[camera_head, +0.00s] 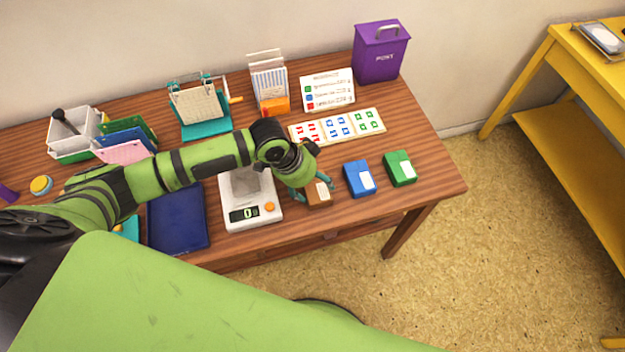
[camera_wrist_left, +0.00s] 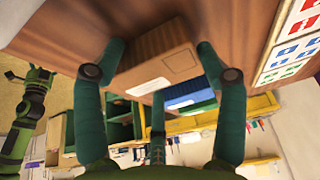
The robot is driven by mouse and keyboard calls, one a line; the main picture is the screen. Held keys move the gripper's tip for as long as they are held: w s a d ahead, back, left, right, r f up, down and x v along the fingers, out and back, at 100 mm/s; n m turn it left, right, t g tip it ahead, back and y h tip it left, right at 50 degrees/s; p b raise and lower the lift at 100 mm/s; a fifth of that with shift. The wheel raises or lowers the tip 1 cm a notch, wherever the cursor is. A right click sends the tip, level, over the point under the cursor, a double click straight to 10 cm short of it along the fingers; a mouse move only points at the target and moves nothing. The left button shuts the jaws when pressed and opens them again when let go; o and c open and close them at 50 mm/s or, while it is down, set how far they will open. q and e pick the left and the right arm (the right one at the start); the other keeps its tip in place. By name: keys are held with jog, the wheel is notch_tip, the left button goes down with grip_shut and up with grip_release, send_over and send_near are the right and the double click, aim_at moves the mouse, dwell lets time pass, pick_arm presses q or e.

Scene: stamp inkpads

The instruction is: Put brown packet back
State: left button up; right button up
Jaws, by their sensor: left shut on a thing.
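The brown packet (camera_head: 319,194) is a small box with a pale label, just right of the white scale and left of the blue packet. My left gripper (camera_head: 311,189) is shut on it, with teal fingers on either side. In the left wrist view the brown packet (camera_wrist_left: 158,58) sits between the fingers of the left gripper (camera_wrist_left: 159,62), close to the wooden table top. I cannot tell whether it touches the table. My right gripper is not clearly shown.
A blue packet (camera_head: 359,179) and a green packet (camera_head: 400,168) stand to the right. A stamp card (camera_head: 339,125) lies behind. A purple post box (camera_head: 380,52) stands at the back right. Bare table lies at the right edge.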

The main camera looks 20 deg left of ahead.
pick_arm(q)
jog(key=o, duration=1.3)
jog(key=shift+f, duration=0.1)
jog(key=v, duration=1.2)
